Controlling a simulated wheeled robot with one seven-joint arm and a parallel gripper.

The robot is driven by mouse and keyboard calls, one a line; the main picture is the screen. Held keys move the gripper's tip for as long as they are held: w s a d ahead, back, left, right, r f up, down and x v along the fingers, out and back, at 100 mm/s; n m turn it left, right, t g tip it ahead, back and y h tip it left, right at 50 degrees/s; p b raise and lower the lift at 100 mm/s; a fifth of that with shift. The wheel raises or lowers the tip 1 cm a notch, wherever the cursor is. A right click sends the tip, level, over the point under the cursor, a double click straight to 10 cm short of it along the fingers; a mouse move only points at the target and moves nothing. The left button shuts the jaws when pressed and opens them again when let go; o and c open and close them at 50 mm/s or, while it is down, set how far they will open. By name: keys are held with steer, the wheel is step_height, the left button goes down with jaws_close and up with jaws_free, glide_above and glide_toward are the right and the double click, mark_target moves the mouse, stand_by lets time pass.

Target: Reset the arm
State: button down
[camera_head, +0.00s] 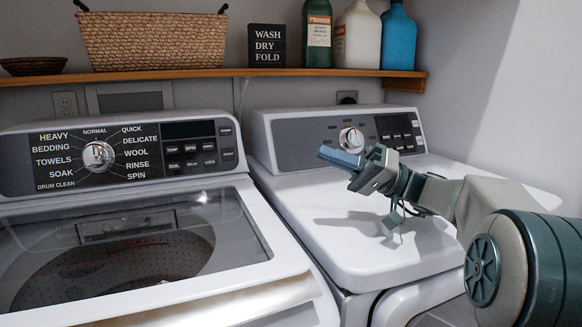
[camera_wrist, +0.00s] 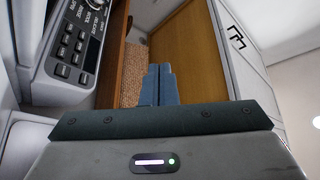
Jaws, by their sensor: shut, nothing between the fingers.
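My arm reaches in from the right in the head view. My gripper (camera_head: 325,153) is above the top of the dryer (camera_head: 340,240), apart from it, in front of the dryer's control panel. Its blue fingers point left and look closed together. In the wrist view my gripper's fingers (camera_wrist: 158,70) are side by side with nothing held between them. The dryer's knob (camera_head: 351,139) shows just behind the gripper. The arm's shadow falls on the dryer top.
The washer (camera_head: 265,260) stands left with a see-through lid and a control panel (camera_head: 110,155). A wooden shelf (camera_head: 210,73) above holds a woven basket (camera_head: 150,40), a dark bowl (camera_head: 33,66), a sign (camera_head: 267,45) and bottles (camera_head: 357,38). The space above the washer lid is free.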

steer(key=s+a+f+m+h+p, duration=0.2)
steer(key=s+a+m+h+p, duration=0.25)
steer(key=a+p, duration=0.2)
steer(key=m+g+h+p, duration=0.1)
steer(key=m+h+p, duration=0.1)
steer(key=h+p, duration=0.35)
glide_above(289, 247)
steer(key=b, duration=0.1)
step_height(289, 247, down, 3)
steer(key=shift+n, duration=0.25)
steer(key=s+d+m+t+h+p, duration=0.1)
steer(key=s+d+h+p, duration=1.1)
steer(key=p, duration=0.2)
steer(key=shift+r+p, duration=0.2)
steer(key=shift+p, duration=0.1)
